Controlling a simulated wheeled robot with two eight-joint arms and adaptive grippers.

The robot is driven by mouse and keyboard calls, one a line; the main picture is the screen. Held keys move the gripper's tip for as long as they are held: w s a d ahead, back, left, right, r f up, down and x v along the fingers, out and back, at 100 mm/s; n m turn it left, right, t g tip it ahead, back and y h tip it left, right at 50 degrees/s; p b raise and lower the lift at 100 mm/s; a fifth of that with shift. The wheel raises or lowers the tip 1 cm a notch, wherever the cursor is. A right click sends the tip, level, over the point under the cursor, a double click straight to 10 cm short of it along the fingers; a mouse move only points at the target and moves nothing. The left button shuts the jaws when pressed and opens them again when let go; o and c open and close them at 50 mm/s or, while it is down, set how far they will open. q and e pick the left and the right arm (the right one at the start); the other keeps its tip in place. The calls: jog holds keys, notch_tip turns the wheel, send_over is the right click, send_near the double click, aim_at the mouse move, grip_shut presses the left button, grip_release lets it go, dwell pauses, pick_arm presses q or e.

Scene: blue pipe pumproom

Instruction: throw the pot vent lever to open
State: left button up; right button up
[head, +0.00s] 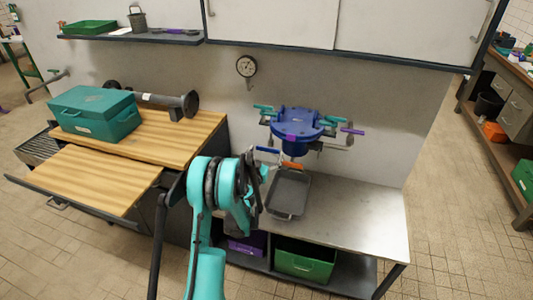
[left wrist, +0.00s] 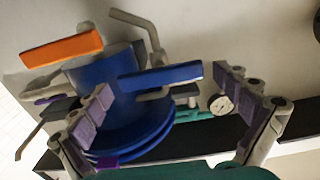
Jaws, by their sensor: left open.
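The blue pot (head: 298,125) with a clamped round lid is mounted at the wall above a steel bench; it fills the left of the left wrist view (left wrist: 120,117), upside down. Below it are a blue-handled lever (head: 267,150) and an orange-handled lever (head: 289,165). I cannot tell which is the vent lever. In the left wrist view the blue handle (left wrist: 160,75) lies across the space between my open fingers, and the orange handle (left wrist: 62,47) is beyond the left finger. My left gripper (left wrist: 165,86) is open and empty; in the head view my arm partly hides it. My right gripper is not in view.
A grey tray (head: 288,193) sits on the bench (head: 350,215) under the pot. A round gauge (head: 246,67) is on the wall. A green toolbox (head: 95,113) stands on the wooden worktop at left. The bench's right side is clear.

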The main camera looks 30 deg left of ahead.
pick_arm(q)
jog(key=shift+w, duration=0.1)
jog(key=c, duration=1)
